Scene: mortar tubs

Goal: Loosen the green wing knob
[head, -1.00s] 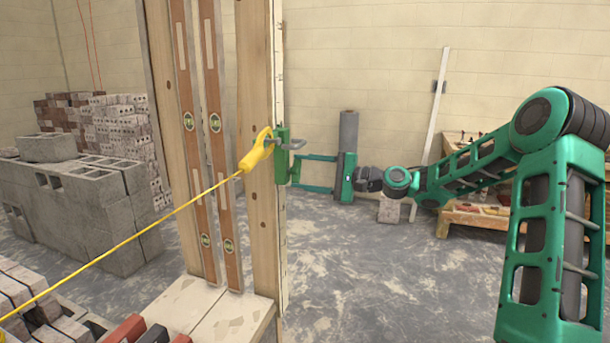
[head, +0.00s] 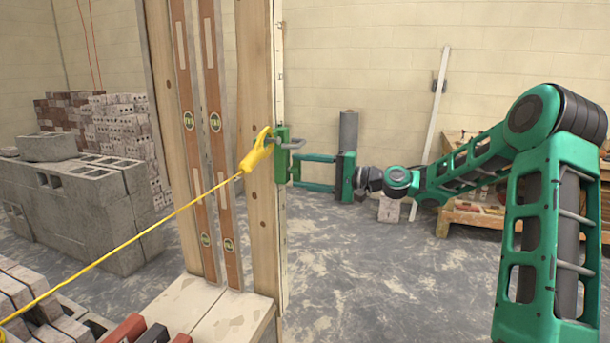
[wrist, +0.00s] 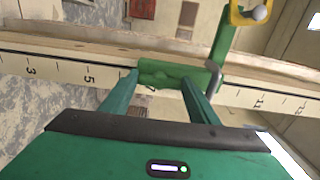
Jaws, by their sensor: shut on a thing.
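A green clamp bracket (head: 282,150) with a bent grey metal handle (head: 296,143) is fixed on the wooden post; it also shows in the wrist view (wrist: 222,40). The green wing knob (wrist: 160,72) shows in the wrist view, at the bracket's near end by the marked strip. My gripper (head: 296,171) reaches the bracket from the right in the head view. In the wrist view my gripper (wrist: 161,80) has its two fingers on either side of the knob, shut on it. The fingertips partly hide the knob's ends, and the head view does not show it clearly.
A yellow hook (head: 258,150) on a taut yellow line (head: 130,245) meets the bracket from the left. Two spirit levels (head: 213,120) stand against the post (head: 258,80). Blocks (head: 80,210) are stacked at left. A wooden bench (head: 470,217) stands behind my arm.

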